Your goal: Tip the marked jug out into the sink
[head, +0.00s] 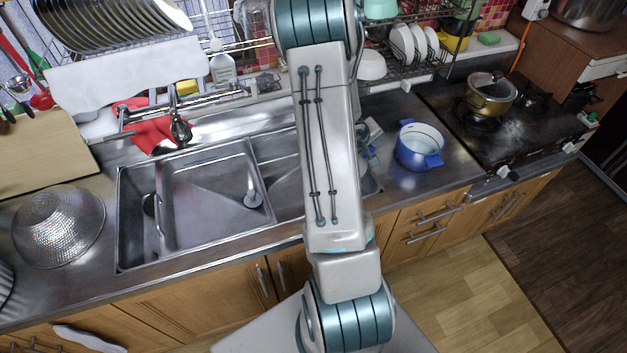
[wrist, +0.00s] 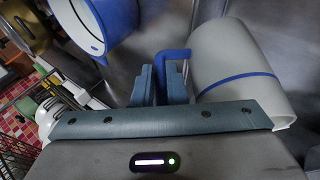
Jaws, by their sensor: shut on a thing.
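The jug (wrist: 238,55) is pale grey with a blue band and a blue handle (wrist: 174,54); it is at the right in the wrist view. My gripper (wrist: 170,75) is shut on the handle, with the jug's body beside the fingers. The jug's inside is hidden, and I cannot tell whether its base touches the counter. In the head view my arm hides most of the jug and gripper. The steel sink (head: 205,195) is left of my arm in the head view, its basin empty of dishes.
A blue pot (head: 420,146) stands on the counter right of my arm; it also shows in the wrist view (wrist: 95,25). The tap (head: 180,130) and a red cloth are behind the sink. A metal colander (head: 58,228) is at left. A brass pot (head: 490,94) is on the stove.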

